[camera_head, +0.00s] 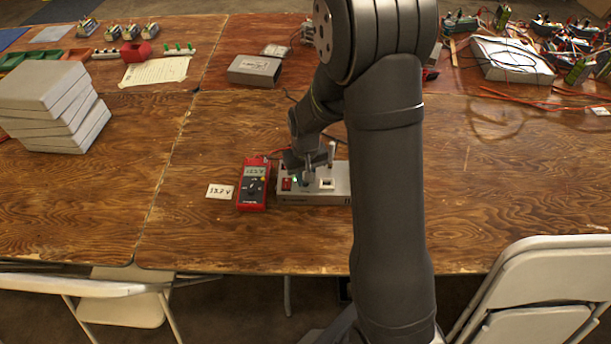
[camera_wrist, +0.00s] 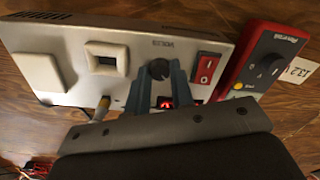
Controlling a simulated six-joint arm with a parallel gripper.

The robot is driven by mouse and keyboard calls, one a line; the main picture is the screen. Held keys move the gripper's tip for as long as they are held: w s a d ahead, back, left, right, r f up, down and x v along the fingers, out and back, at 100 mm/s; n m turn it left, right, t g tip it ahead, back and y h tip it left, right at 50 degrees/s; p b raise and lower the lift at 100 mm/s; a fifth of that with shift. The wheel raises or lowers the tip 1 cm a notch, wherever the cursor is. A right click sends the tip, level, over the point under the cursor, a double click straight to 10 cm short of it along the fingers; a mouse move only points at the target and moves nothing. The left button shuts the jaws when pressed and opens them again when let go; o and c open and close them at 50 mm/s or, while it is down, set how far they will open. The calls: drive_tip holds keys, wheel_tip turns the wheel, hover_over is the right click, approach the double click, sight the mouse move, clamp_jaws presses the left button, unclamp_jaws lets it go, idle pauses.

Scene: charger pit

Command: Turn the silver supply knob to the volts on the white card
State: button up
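The supply (camera_head: 325,196) is a silver-grey box on the wooden table; in the wrist view its panel (camera_wrist: 215,40) fills the top. Its round knob (camera_wrist: 158,69) looks dark there, under small lettering. My gripper (camera_wrist: 159,82) has one finger on each side of the knob, and the fingers appear to touch it. In the head view my gripper (camera_head: 308,172) hides the knob. The red meter (camera_head: 254,186) lies left of the supply; its display seems to read about 13.5, but the digits are small. The white card (camera_head: 220,191) left of the meter reads 13.2 V.
A red rocker switch (camera_wrist: 206,70) sits beside the knob, and a pale square socket (camera_wrist: 106,58) on its other side. A stack of grey boxes (camera_head: 55,105) stands at the left. A grey box (camera_head: 254,70) lies behind. The table's front left is clear.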

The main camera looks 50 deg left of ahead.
clamp_jaws()
drive_tip(key=shift+m, duration=0.3)
drive_tip(key=m, duration=0.3)
drive_tip(key=shift+m, duration=0.3)
drive_tip(key=m, duration=0.4)
drive_tip(key=shift+m, duration=0.3)
drive_tip(key=m, duration=0.4)
drive_tip(key=shift+m, duration=0.3)
drive_tip(key=m, duration=0.4)
drive_tip(key=shift+m, duration=0.3)
